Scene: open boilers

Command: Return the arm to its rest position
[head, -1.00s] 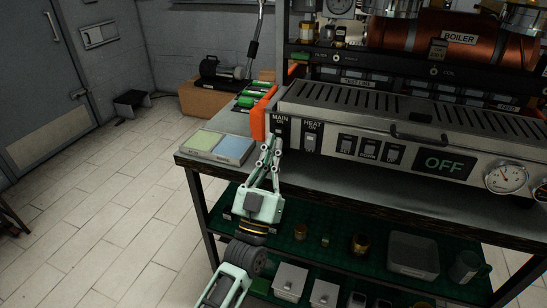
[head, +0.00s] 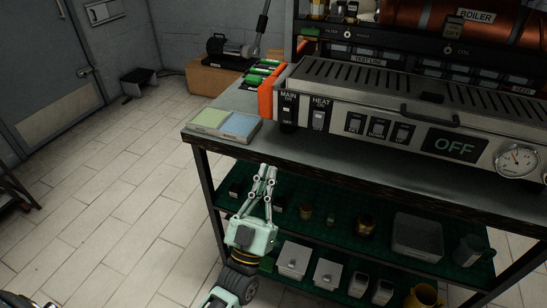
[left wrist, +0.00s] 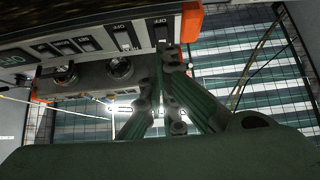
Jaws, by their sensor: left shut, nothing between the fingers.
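My left gripper (head: 267,168) is pale green and shows in the head view in front of the bench's front edge, below the two-coloured pad. Its fingers are together with nothing between them, and they point up toward the bench. It also shows in the left wrist view (left wrist: 165,55), with the machine's switches and an orange corner beyond the fingertips. The boiler machine's panel (head: 340,120) carries MAIN and HEAT switches and a dark OFF display (head: 454,146). The gripper is apart from the panel. My right gripper is in neither view.
The bench top's front edge (head: 330,176) runs close above my left gripper. A lower shelf (head: 335,235) holds jars, boxes and a grey bin (head: 417,236). A pad (head: 222,124) with green and blue halves lies at the bench's left corner. The tiled floor (head: 110,190) at left is clear.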

